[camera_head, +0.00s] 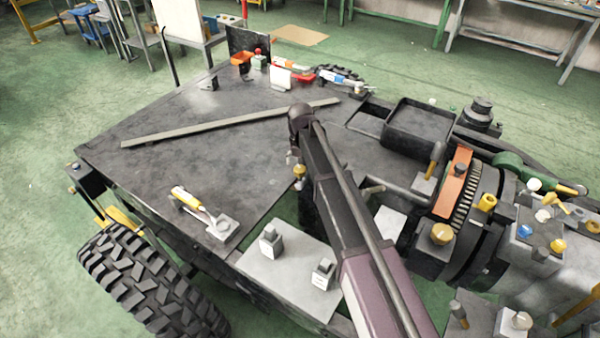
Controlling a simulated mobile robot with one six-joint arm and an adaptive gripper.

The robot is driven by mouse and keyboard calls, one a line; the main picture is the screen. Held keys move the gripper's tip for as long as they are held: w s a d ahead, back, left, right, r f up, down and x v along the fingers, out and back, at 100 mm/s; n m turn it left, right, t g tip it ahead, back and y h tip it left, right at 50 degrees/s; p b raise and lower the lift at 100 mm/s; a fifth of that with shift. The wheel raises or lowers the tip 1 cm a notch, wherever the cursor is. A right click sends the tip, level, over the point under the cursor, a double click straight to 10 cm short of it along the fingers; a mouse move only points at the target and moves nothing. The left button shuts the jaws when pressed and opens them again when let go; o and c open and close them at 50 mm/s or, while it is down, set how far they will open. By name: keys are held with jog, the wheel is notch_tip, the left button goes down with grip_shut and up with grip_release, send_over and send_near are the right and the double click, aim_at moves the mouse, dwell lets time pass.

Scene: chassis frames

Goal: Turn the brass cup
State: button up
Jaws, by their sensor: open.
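Several brass-coloured round pieces show, and I cannot tell for sure which is the brass cup. A small brass cup-like piece (299,171) sits at the front edge of the dark deck, beside my arm. A larger brass piece (442,234) stands on a dark block to the right of my arm. My arm reaches up from the bottom, and my gripper (294,158) hangs below its dark far end, close above the small brass piece. The gripper is small and partly hidden by my arm; its jaws are open. I cannot tell whether they touch or surround the piece.
The dark deck (220,130) holds a long flat bar (230,124) and a yellow-handled tool (200,212). A light plate (265,275) carries two small blocks. A large gear (475,205) and machinery crowd the right. A tyre (150,285) is front left.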

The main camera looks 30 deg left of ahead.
jog(key=shift+f+b, duration=0.8)
jog(key=shift+f, duration=0.3)
jog(key=c, duration=1.1)
